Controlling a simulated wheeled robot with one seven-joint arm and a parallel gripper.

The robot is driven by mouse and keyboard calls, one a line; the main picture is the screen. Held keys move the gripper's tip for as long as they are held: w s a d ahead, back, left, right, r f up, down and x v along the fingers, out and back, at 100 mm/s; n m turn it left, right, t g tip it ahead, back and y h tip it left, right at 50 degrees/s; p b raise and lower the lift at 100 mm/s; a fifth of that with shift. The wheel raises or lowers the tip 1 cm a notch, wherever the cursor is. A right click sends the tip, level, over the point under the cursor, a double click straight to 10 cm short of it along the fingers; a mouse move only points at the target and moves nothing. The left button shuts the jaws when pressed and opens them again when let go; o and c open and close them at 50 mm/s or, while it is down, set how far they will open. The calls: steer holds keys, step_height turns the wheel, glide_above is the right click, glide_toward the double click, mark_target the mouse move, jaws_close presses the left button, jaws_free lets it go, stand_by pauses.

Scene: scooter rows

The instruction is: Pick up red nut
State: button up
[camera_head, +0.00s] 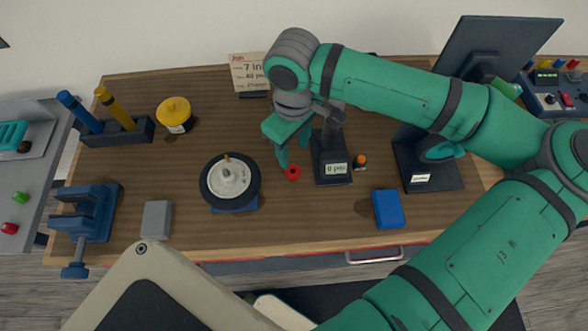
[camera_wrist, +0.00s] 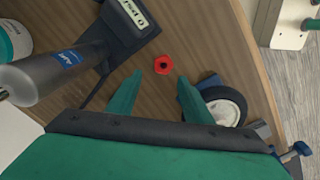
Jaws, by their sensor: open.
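The red nut (camera_head: 293,173) lies flat on the wooden workbench, between a round dial-like device and a dark stand with a small display. In the wrist view the red nut (camera_wrist: 163,65) sits ahead of the fingers, roughly midway between them, with its dark centre hole showing. My gripper (camera_head: 293,160) is open and empty, its green fingers pointing down just behind the nut. In the wrist view both fingertips of my gripper (camera_wrist: 160,82) are apart, and neither touches the nut.
The display stand (camera_head: 332,165) is close on the right and the round device (camera_head: 230,182) on the left. An orange-topped piece (camera_head: 360,161), a blue block (camera_head: 388,209) and a grey block (camera_head: 156,220) also stand on the workbench (camera_head: 290,225). Bench surface in front of the nut is clear.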

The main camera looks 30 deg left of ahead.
mark_target(295, 167)
step_height(295, 167, down, 3)
steer(key=shift+f, duration=0.15)
steer(key=shift+s+d+f, duration=0.1)
steer(key=shift+d+f, duration=0.05)
steer(key=shift+f, duration=2.6)
steer(key=c, duration=0.9)
